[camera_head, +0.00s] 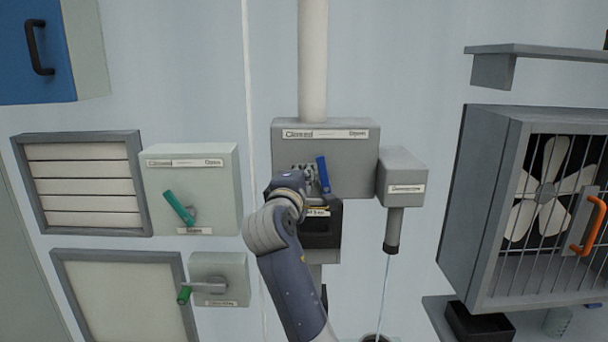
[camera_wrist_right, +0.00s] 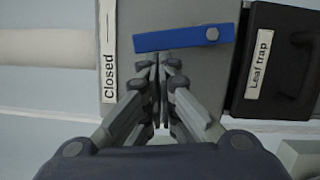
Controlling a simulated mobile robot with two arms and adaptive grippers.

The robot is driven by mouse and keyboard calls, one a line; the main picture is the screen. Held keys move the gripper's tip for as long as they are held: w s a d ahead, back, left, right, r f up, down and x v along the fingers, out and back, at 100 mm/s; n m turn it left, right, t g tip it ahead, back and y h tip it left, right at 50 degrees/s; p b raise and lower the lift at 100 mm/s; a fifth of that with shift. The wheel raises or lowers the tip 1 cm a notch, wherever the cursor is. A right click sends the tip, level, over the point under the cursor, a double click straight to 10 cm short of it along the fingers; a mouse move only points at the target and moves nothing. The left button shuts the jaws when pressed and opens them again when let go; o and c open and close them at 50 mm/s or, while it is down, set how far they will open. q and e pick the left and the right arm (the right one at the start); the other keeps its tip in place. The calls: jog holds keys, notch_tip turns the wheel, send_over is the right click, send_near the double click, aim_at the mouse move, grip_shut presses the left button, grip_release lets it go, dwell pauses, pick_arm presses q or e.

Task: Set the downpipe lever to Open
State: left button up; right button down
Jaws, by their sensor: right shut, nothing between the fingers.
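The downpipe lever is a blue bar (camera_head: 323,175) on a grey box (camera_head: 345,150) around the pale downpipe (camera_head: 313,60). The lever points almost straight up, tilted slightly left, between the "Closed" end of the label strip (camera_head: 325,133) and its right end. In the right wrist view the blue lever (camera_wrist_right: 180,38) runs across the top, with its pivot at the right. My right gripper (camera_head: 308,172) is shut and empty on the lever's left side. Its fingertips (camera_wrist_right: 160,60) are close beside the lever's edge; I cannot tell if they touch. My left gripper is out of view.
A black leaf trap (camera_wrist_right: 285,60) sits below the lever. A smaller grey box (camera_head: 402,170) with a spout is at right. A green lever (camera_head: 180,207) and a grey handle with a green tip (camera_head: 205,288) are at left. A caged fan (camera_head: 545,190) stands far right.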

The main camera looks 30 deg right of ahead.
aim_at(324, 163)
jog(key=d+m+p, duration=0.1)
jog(key=m, duration=0.1)
jog(key=s+d+r+m+y+p, duration=0.1)
jog(key=m, duration=0.1)
jog(key=d+r+m+g+p, duration=0.1)
jog(key=m, duration=0.1)
jog(key=shift+s+p, duration=0.3)
jog(key=shift+p, duration=0.05)
jog(key=shift+s+d+m+p, duration=0.15)
jog(key=shift+d+m+p, duration=0.15)
jog(key=shift+m, duration=0.4)
jog(key=shift+y, duration=0.4)
